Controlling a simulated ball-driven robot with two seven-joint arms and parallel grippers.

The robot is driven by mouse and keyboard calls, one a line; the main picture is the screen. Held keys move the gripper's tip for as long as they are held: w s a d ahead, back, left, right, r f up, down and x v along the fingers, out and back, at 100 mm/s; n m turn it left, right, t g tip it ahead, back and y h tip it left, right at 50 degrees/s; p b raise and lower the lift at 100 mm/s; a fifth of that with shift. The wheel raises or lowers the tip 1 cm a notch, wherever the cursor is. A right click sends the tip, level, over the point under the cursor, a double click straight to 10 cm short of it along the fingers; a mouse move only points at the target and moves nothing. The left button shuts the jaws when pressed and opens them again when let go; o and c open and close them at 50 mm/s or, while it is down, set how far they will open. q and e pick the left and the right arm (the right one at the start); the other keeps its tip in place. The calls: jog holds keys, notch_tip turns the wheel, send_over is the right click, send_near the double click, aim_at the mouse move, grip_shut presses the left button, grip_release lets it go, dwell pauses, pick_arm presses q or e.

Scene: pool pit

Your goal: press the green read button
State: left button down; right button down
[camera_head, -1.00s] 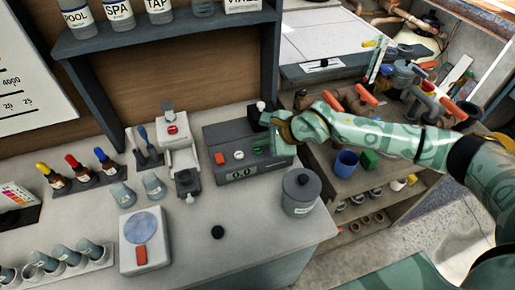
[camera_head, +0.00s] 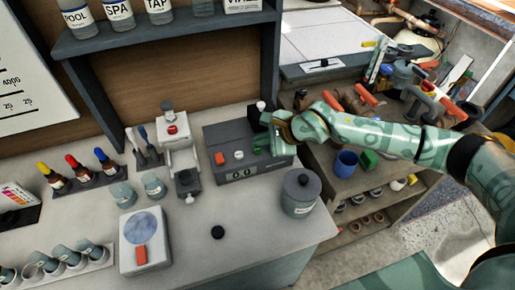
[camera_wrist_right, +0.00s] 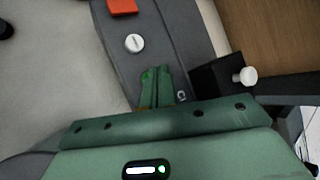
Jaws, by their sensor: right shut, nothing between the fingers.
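The dark grey meter box (camera_head: 228,139) stands on the bench in the head view. Its top carries a red button (camera_head: 219,159) and a white button (camera_head: 238,154), also seen in the wrist view as red (camera_wrist_right: 122,6) and white (camera_wrist_right: 134,43). My right gripper (camera_head: 261,149) is shut and empty, its green fingertips (camera_wrist_right: 158,76) over the box top to the right of the white button. The green read button is not clearly distinguishable from the green fingers covering that spot; I cannot tell whether they touch. My left gripper is out of view.
A grey lidded pot (camera_head: 301,196) stands in front of the box's right end. A grey device with a red button (camera_head: 173,146) stands left of it. A dark block with a white knob (camera_wrist_right: 244,77) is close beside my fingers.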

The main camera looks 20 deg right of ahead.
aim_at(261, 151)
jog(key=shift+f, duration=0.4)
jog(key=shift+f+b, duration=0.5)
dwell(0.8)
jog(key=shift+r, duration=0.15)
jog(key=shift+r+p, duration=0.75)
notch_tip(261, 151, up, 5)
jog(key=p, duration=0.4)
jog(key=shift+r, duration=0.1)
dwell(0.3)
